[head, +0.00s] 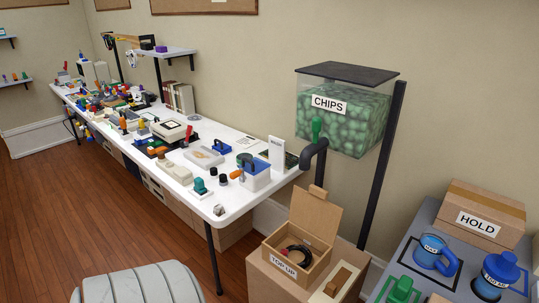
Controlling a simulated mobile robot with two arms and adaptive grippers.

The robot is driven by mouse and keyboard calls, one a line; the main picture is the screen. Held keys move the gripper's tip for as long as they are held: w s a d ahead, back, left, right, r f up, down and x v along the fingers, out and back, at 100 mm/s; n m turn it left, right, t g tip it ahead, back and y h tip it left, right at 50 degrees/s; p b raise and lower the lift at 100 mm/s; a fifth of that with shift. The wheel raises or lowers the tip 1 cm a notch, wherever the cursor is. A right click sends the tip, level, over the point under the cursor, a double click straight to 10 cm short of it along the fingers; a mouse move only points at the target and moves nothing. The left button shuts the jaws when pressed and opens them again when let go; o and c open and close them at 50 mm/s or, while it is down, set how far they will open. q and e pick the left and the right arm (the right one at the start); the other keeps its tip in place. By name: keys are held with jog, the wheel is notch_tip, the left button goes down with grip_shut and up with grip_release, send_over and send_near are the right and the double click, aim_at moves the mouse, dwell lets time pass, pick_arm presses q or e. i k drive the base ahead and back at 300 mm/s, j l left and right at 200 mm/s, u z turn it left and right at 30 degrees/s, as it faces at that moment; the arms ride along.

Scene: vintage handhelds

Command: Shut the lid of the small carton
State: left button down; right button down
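The small carton (269,253) is a brown cardboard box with a white label that seems to read "TOP UP". It stands on a larger brown box at the bottom centre. Its lid (316,213) is open and stands up at the back, leaning slightly. A dark coiled cable (297,254) with a bit of red lies inside. Neither of my grippers shows in the head view.
A wooden-looking block in a pale holder (337,283) sits right of the carton. A chips bin (343,115) on dark posts stands behind. A cluttered white table (237,196) runs left. A grey surface (424,219) at right holds a HOLD box (484,214) and blue jugs.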

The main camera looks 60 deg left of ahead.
aim_at(311, 210)
jog(key=u, duration=1.4)
jog(key=j+z, duration=0.9)
